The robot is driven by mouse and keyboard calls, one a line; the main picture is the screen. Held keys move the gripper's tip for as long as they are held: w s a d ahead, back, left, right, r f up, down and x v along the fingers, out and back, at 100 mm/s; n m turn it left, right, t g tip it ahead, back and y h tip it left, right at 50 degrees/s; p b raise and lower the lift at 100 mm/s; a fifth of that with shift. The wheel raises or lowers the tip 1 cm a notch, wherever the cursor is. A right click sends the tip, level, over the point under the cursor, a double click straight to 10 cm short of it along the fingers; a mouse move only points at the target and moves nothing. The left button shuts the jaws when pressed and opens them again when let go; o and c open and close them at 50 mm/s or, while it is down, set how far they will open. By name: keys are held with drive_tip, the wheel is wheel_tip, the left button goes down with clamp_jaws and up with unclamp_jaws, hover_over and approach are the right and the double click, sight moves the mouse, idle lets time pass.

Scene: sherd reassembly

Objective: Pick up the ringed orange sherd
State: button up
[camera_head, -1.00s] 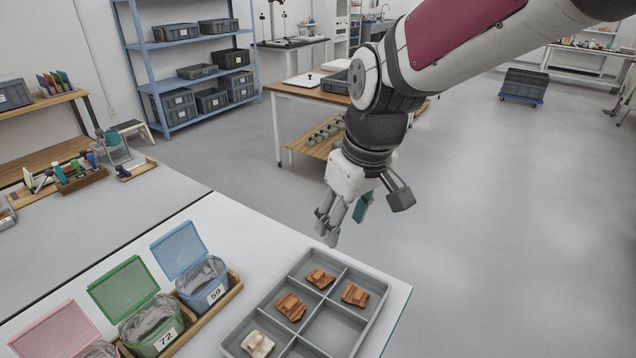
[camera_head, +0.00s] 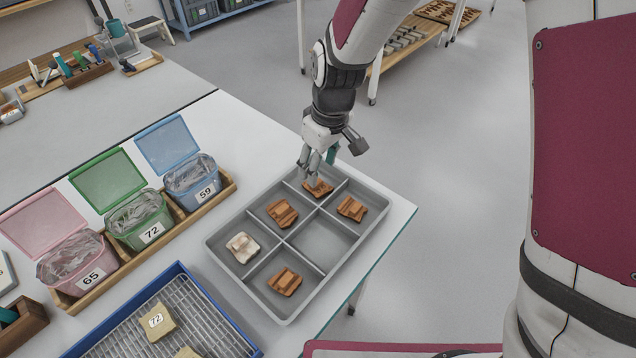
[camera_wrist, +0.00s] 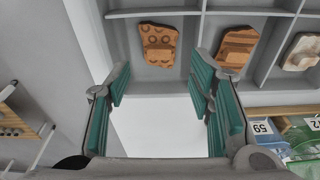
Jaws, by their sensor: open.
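The ringed orange sherd (camera_wrist: 158,45) shows circular marks on its face in the wrist view. It lies in a compartment of the grey tray (camera_head: 222,262). In the head view the sherd (camera_head: 320,189) is in the far end compartment, partly hidden by my gripper. My gripper (camera_head: 312,172) is open, just above that far end of the tray. In the wrist view its teal-padded fingers (camera_wrist: 160,78) are spread and empty, with the sherd ahead of the gap between the tips. They appear apart from it.
Other orange sherds (camera_head: 282,213) (camera_head: 351,208) (camera_head: 285,280) and a pale sherd (camera_head: 243,247) lie in other compartments; one compartment is empty. Lidded boxes 59 (camera_head: 207,194), 72 (camera_head: 151,232) and 65 (camera_head: 94,276) stand left. A blue-rimmed wire tray (camera_head: 220,318) is in front.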

sight(317, 186)
drive_tip(key=shift+w+a+f+b, duration=0.1)
drive_tip(key=shift+f+b, duration=0.05)
drive_tip(key=shift+f, duration=0.85)
drive_tip(key=shift+w+a+f+b, duration=0.15)
drive_tip(key=shift+f, duration=0.9)
drive_tip(key=shift+w+a+f+b, duration=0.1)
drive_tip(key=shift+f+b, duration=0.05)
drive_tip(key=shift+f, duration=0.85)
drive_tip(key=c, duration=0.9)
